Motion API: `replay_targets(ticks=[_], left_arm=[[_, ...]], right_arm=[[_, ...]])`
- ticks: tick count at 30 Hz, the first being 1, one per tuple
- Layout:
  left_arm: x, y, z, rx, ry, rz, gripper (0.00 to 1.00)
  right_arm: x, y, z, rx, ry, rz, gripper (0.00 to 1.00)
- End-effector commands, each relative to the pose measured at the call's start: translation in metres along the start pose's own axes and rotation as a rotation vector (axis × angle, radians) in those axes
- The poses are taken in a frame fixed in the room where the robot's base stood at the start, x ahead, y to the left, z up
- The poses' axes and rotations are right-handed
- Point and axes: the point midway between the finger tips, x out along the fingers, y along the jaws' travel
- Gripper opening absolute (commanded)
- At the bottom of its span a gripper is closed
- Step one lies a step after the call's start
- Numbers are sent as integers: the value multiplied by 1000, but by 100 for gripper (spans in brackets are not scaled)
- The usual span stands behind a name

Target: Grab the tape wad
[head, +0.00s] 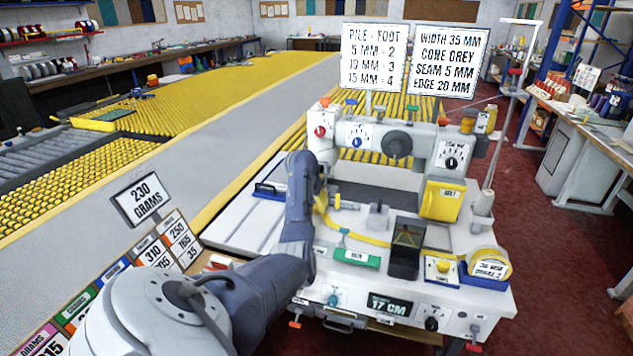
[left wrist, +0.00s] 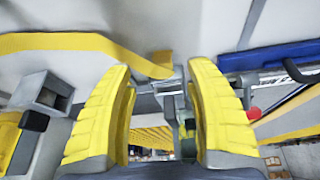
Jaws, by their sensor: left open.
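My left arm reaches over the white binding machine (head: 300,265) in the head view, with its left gripper (head: 321,186) at the machine's left side, mostly hidden by the wrist. In the left wrist view the two yellow fingers of the left gripper (left wrist: 160,72) are apart with nothing held between them. A yellow tape (left wrist: 70,42) runs across the upper left there, and its end lies just beyond the gap between the fingertips, by a small metal part. I cannot make out a separate tape wad for certain. My right gripper is not in view.
The yellow tape (head: 372,240) crosses the machine's top, past a green-labelled block (head: 356,257) and a dark box (head: 406,248). A yellow unit (head: 441,200) and a tape roll (head: 489,262) stand to the right. A blue bar (left wrist: 270,55) lies right of the fingers.

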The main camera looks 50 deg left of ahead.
Motion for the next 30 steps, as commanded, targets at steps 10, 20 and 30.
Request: replay_targets(ticks=[10,20,30], left_arm=[[29,-3,0,0,-2,0,54],[51,-3,-1,0,1,0,54],[52,-3,-1,0,1,0,51]], right_arm=[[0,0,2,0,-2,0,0],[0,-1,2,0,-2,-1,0],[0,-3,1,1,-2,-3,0]])
